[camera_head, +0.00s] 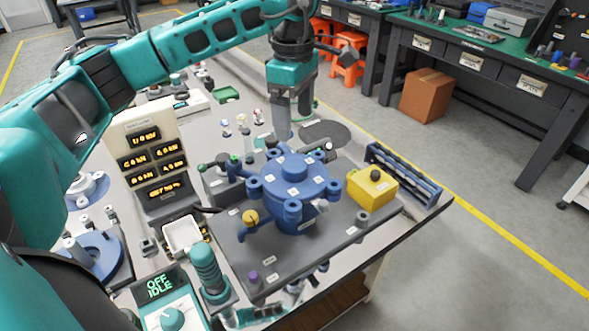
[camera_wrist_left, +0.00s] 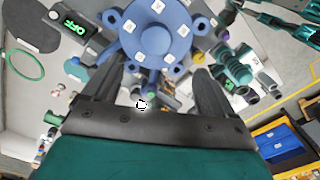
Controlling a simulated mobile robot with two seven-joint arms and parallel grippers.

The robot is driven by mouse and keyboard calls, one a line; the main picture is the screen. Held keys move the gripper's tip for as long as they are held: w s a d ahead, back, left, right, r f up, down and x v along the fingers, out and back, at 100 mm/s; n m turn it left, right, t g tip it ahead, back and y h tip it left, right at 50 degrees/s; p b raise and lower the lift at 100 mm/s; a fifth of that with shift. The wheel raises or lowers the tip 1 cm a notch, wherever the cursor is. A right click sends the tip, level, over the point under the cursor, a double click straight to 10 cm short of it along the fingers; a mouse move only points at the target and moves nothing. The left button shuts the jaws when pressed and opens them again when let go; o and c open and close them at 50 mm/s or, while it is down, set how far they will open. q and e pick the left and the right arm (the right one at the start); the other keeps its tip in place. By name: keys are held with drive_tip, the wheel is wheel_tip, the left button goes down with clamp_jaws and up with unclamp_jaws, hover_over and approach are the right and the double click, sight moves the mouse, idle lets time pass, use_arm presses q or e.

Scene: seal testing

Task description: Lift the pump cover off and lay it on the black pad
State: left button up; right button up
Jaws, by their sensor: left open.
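The blue pump cover (camera_head: 294,178) is a round lid with lugs around its rim and a raised hub. It sits on the pump on a grey base plate (camera_head: 255,265). It also shows at the top of the left wrist view (camera_wrist_left: 155,30). My left gripper (camera_head: 284,135) hangs just behind the cover in the head view, pointing down. In the left wrist view its two fingers (camera_wrist_left: 150,85) are spread apart with nothing gripped between them. The dark round pad (camera_head: 326,132) lies on the bench behind the cover and looks bare. My right gripper is not in view.
A yellow box (camera_head: 371,188) stands right of the pump, and a blue rack (camera_head: 405,172) lies beyond it. A display panel (camera_head: 150,160) stands to the left. A green-handled tool (camera_head: 208,270) stands upright in front. Small bottles (camera_head: 242,122) stand near the gripper.

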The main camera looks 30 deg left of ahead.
use_arm(q)
hover_over(295, 164)
drive_tip(key=f, duration=0.6)
drive_tip(key=shift+s+f, duration=0.3)
drive_tip(key=shift+s, duration=0.05)
drive_tip(key=shift+w+f+p, duration=0.15)
drive_tip(key=shift+f+p, duration=0.05)
drive_tip(key=shift+f, duration=1.3)
drive_tip(key=shift+w+f+p, duration=0.15)
drive_tip(key=shift+f+p, duration=0.05)
drive_tip(key=shift+f, duration=1.3)
drive_tip(key=shift+c, duration=0.4)
drive_tip(key=c, duration=1.5)
drive_tip(key=shift+r, duration=0.15)
clamp_jaws()
